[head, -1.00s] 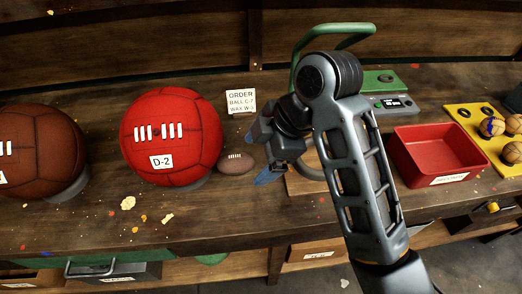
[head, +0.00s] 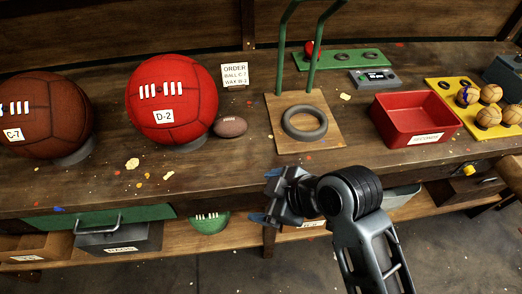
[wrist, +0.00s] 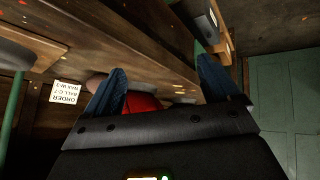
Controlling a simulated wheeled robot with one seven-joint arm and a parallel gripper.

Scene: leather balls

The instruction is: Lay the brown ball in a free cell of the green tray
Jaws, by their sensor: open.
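A much larger brown ball marked C-7 (head: 45,112) rests on a stand at far left. The green tray (head: 326,64) lies at the back of the bench. A small red ball (head: 312,50) sits at its left cell; its other two cells look empty. My gripper (head: 266,195) is open and empty, near the bench's front edge, in front of and right of the small brown ball. In the wrist view its blue fingers (wrist: 163,82) are apart.
The big red ball D-2 (head: 172,98) stands beside the order card (head: 235,76). A wooden board with a grey ring (head: 304,122) and tall green posts stands before the tray. A red bin (head: 415,118) and a yellow tray of balls (head: 453,96) are to the right.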

